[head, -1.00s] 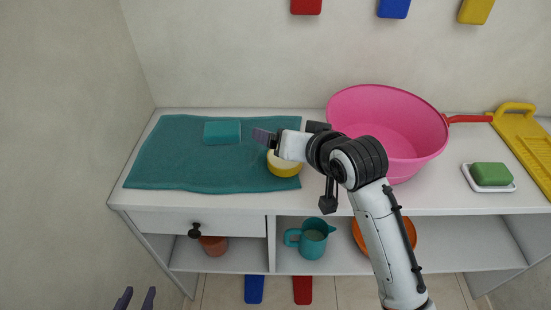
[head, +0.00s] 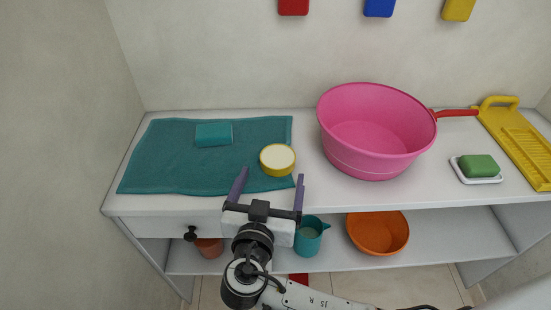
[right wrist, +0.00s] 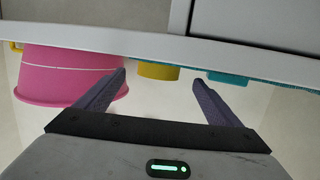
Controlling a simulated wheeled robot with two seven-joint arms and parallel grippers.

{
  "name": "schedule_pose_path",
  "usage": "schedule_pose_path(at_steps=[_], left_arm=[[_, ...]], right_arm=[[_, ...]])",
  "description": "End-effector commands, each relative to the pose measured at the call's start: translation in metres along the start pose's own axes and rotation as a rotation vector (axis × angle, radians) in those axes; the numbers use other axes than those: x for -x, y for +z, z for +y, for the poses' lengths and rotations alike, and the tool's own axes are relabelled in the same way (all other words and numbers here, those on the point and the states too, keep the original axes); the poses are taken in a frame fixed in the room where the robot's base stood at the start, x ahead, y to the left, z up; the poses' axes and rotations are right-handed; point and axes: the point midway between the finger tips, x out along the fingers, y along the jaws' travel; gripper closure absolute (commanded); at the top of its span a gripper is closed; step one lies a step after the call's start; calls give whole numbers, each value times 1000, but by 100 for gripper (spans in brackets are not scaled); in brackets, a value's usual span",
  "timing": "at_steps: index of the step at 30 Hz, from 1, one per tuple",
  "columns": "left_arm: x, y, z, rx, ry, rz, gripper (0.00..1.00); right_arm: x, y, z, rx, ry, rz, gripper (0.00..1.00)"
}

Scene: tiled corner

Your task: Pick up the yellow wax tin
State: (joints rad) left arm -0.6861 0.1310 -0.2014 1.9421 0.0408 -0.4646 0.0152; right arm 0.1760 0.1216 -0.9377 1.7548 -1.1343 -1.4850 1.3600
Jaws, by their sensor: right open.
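The yellow wax tin (head: 277,168), round with a pale lid, sits upright at the right edge of the teal towel on the white counter. It also shows in the right wrist view (right wrist: 157,71), ahead of the fingers and within the gap between them. My right gripper (head: 271,177) is open and empty at the counter's front edge, its purple fingers pointing towards the tin. In the right wrist view the gripper (right wrist: 159,79) does not touch the tin. My left gripper is out of view.
A teal block (head: 213,134) lies on the towel (head: 165,165). A pink basin (head: 375,150) stands right of the tin, with bare counter between. Green soap on a white dish and a yellow washboard (head: 520,145) are farther right. The shelf below holds a teal jug and an orange bowl.

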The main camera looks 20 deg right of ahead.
Motion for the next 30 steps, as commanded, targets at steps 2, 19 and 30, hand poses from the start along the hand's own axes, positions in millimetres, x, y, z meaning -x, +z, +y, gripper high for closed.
schedule_pose_path(at_steps=[2, 19, 30], left_arm=[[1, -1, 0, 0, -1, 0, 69], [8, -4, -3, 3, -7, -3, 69], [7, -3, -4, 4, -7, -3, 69]], right_arm=[[-14, -2, 0, 3, 1, 4, 13], [-78, -4, 2, 1, 0, 0, 13], [-82, -2, 2, -1, 0, -3, 28]])
